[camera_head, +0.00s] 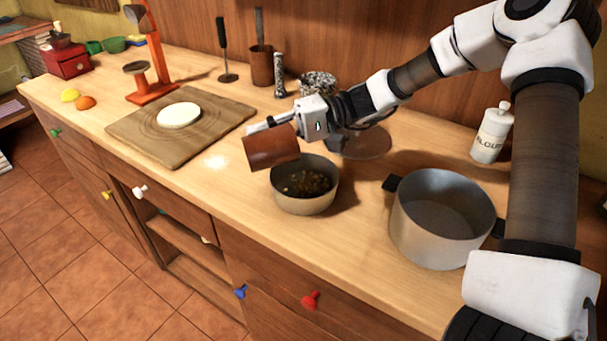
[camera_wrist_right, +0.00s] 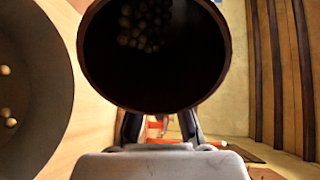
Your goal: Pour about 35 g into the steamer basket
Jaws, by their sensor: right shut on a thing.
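A brown cylindrical cup (camera_head: 270,149) is held tilted on its side by my right gripper (camera_head: 280,121), with its mouth beside and above a grey round vessel (camera_head: 303,206), which looks like the steamer basket. The vessel holds small brown and yellowish pieces. In the right wrist view the dark cup (camera_wrist_right: 152,100) fills the top middle, with several small round pieces inside. The vessel's wall (camera_wrist_right: 45,90) shows at the left there, with a few pale pieces in it. My left gripper is not in view.
A large two-handled pot (camera_head: 425,248) stands to the right. A white labelled bottle (camera_head: 490,137) is behind it. A cutting board (camera_head: 150,148) with a white disc (camera_head: 179,115) lies to the left. A patterned jar (camera_head: 318,84) and utensil holder (camera_head: 262,68) stand at the back.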

